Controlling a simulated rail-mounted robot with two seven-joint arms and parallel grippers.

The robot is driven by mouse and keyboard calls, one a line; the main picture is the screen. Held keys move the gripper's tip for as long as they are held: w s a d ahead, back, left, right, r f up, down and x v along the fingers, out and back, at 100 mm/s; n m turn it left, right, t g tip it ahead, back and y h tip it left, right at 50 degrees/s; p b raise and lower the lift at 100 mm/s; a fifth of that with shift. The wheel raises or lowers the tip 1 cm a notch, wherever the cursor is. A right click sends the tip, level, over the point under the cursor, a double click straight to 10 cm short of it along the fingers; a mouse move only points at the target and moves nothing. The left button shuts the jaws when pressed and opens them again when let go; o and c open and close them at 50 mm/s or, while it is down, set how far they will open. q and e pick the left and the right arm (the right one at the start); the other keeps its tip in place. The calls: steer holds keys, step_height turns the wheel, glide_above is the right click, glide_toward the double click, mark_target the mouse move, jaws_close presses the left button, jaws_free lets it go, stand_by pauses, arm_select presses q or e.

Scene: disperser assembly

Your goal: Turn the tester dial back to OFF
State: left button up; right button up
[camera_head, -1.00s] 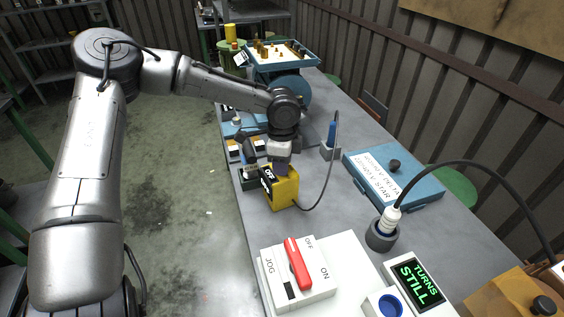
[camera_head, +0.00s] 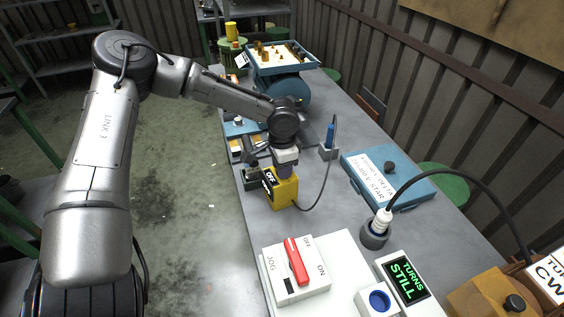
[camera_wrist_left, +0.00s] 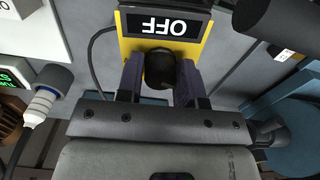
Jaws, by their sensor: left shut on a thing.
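The yellow tester (camera_head: 286,193) stands on the bench, with a black display reading OFF on its side. In the left wrist view the same display (camera_wrist_left: 167,24) reads OFF upside down on the yellow tester face. My left gripper (camera_head: 285,170) points down at the top of the tester. In the left wrist view its two fingers stand on either side of the round black dial (camera_wrist_left: 160,68), shut on it. The dial is hidden behind the gripper in the head view. My right gripper is not in view.
A blue probe (camera_head: 330,133) stands in a holder, with a cable to the tester. A blue lidded case (camera_head: 405,190) lies right. In front are a white switch box with a red lever (camera_head: 296,261) and a TURNS STILL display (camera_head: 407,279). Bare bench lies between.

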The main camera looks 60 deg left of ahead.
arm_select(q)
steer(key=shift+n, duration=0.6)
steer(key=o, duration=0.9)
steer(key=shift+o, duration=0.2)
step_height(320, 180, up, 14)
steer(key=p, duration=0.4)
steer(key=shift+f, duration=0.1)
